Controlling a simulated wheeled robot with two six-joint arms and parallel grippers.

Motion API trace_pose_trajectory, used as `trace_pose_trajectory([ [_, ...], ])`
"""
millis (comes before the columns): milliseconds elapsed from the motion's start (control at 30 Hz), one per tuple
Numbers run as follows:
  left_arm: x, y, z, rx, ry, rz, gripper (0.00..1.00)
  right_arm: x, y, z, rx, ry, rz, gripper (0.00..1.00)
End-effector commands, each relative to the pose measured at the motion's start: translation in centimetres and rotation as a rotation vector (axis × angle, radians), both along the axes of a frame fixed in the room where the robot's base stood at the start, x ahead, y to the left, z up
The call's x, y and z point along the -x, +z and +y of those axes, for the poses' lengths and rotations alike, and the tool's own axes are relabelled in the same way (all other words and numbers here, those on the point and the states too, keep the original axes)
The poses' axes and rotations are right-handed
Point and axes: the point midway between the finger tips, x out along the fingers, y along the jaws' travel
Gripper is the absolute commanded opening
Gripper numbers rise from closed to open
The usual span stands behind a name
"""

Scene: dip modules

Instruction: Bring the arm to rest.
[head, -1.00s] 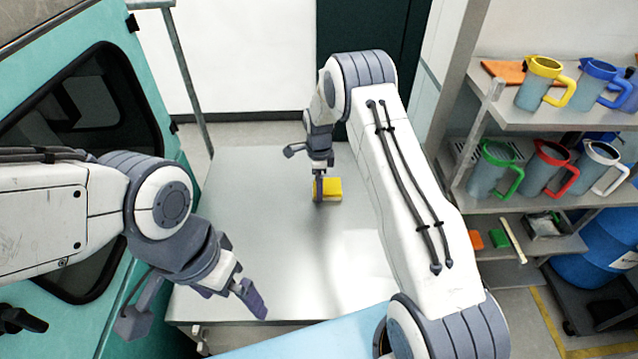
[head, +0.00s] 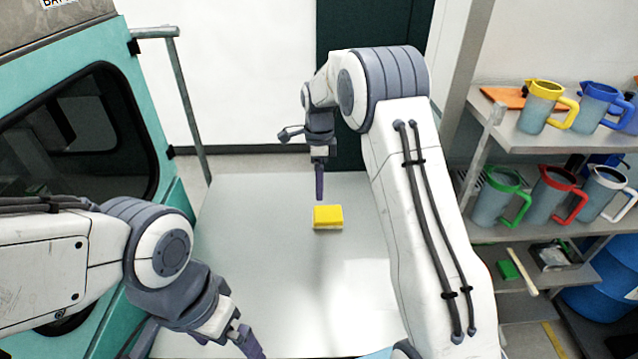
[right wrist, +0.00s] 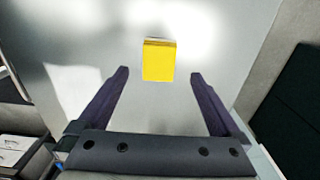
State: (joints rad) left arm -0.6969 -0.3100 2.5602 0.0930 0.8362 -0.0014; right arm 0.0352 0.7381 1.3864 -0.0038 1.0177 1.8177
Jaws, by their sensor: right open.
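My right gripper (head: 319,182) is raised above the far part of the grey table (head: 260,270), with its fingers pointing down. In the right wrist view the right gripper (right wrist: 158,92) is open and nothing is between its fingers. A yellow block (head: 328,216) with a paler lower layer lies on the table just nearer than the right gripper. The block also shows in the right wrist view (right wrist: 159,61), beyond the fingertips and apart from them. My left gripper (head: 246,343) hangs over the near left side of the table; its finger gap cannot be made out.
A teal vehicle body or cabinet with a dark window (head: 75,125) stands at the left. The middle of the table is clear.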

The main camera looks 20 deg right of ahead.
Motion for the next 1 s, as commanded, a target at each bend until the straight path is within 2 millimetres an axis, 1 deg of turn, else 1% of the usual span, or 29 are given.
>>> trace_pose_trajectory([
  [100, 0.0, -0.2, 0.0, 0.000, 0.001, 0.000, 1.00, 0.0, 0.5, 0.0, 0.000, 0.000, -0.001, 1.00],
  [367, 0.0, -0.2, 0.0, 0.000, 0.000, 0.000, 1.00, 0.0, 0.7, 0.0, 0.000, 0.000, 0.001, 1.00],
  [467, 0.0, -0.1, 0.0, 0.000, 0.000, 0.000, 1.00, 0.0, 0.5, 0.0, 0.000, 0.000, 0.001, 1.00],
  [567, 0.0, 0.3, 0.0, 0.000, 0.000, 0.000, 1.00, 0.1, -0.1, 0.0, 0.000, 0.000, 0.003, 1.00],
  [667, 0.0, 1.0, 0.0, 0.000, -0.001, 0.000, 1.00, 0.1, -1.4, 0.0, -0.001, 0.000, 0.006, 1.00],
  [767, 0.0, 1.8, 0.0, 0.000, -0.002, 0.000, 1.00, 0.1, -3.1, 0.0, 0.000, 0.000, 0.007, 1.00],
  [1000, 0.0, 4.0, 0.0, 0.000, -0.006, -0.001, 1.00, 0.1, -7.8, 0.0, 0.000, 0.000, 0.005, 1.00],
])
